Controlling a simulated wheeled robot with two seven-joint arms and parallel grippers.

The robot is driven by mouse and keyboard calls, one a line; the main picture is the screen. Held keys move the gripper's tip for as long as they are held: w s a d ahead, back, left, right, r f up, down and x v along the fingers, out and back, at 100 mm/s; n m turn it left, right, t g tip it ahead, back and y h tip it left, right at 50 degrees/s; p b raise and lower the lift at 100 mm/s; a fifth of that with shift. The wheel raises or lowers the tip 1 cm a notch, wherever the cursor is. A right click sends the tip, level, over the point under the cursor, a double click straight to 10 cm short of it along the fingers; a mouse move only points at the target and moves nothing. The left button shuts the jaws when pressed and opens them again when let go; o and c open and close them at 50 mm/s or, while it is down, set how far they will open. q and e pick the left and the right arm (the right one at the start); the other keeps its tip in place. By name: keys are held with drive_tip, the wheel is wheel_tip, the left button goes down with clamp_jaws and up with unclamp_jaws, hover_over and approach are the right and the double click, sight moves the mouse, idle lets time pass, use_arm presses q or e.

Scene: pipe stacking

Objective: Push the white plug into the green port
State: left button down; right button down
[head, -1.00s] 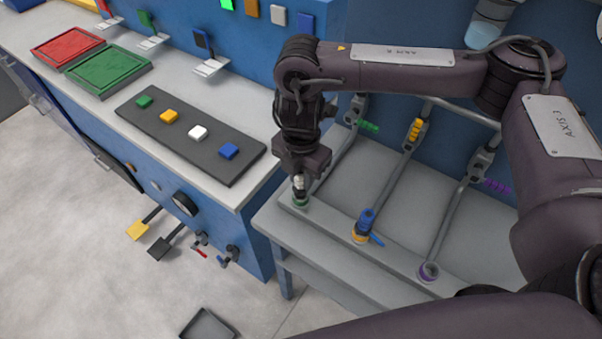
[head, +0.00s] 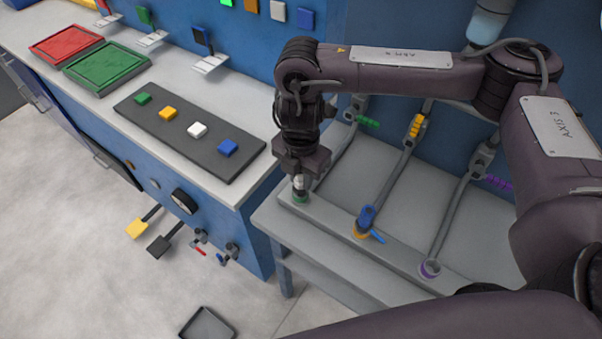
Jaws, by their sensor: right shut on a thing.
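The green port (head: 300,198) is a green ring at the left end of the grey bar on the low table. The white plug (head: 299,184) stands upright at this port, under my right gripper (head: 300,174). My right gripper points down and is shut on the plug. The plug's lower end meets the green ring; how deep it sits inside is too small to tell. The gripper hides the plug's top. My left gripper is not in view.
A blue plug (head: 366,216) stands at the orange port (head: 361,233), and a purple port (head: 430,269) lies farther right. Grey cables with green, yellow and purple coils run behind. The blue counter (head: 226,200) with coloured buttons stands close on the left.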

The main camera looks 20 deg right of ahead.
drive_tip(key=shift+f, duration=0.3)
drive_tip(key=c, duration=1.1)
unclamp_jaws()
drive_tip(key=shift+r, duration=0.15)
wheel_tip(320, 180, up, 8)
drive_tip(key=shift+f+p, duration=0.2)
drive_tip(key=shift+p, duration=0.15)
